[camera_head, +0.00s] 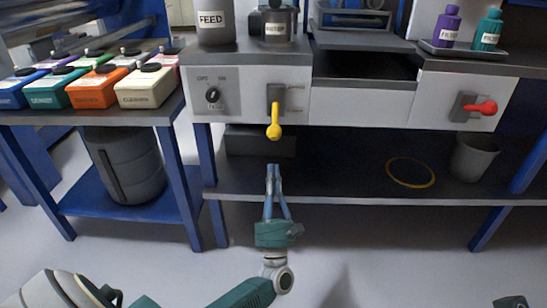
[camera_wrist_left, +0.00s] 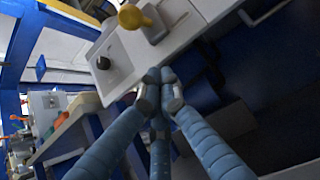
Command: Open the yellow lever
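The yellow lever (camera_head: 274,127) hangs straight down from a grey mount (camera_head: 276,97) on the white front panel of the machine. In the left wrist view its round yellow knob (camera_wrist_left: 131,17) shows at the top, beyond the fingertips. My left gripper (camera_head: 273,168) is below the lever, apart from it, with its blue fingers pointing up toward it. In the left wrist view the left gripper's tips (camera_wrist_left: 158,85) are together with nothing between them. My right gripper's fingers do not show.
A black OFF/ON knob (camera_head: 212,95) is left of the lever. A red lever (camera_head: 482,108) is on the right panel. A lower shelf (camera_head: 330,182) holds a yellow ring (camera_head: 411,172) and a grey bin (camera_head: 473,158). A side table with coloured boxes (camera_head: 100,85) stands left.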

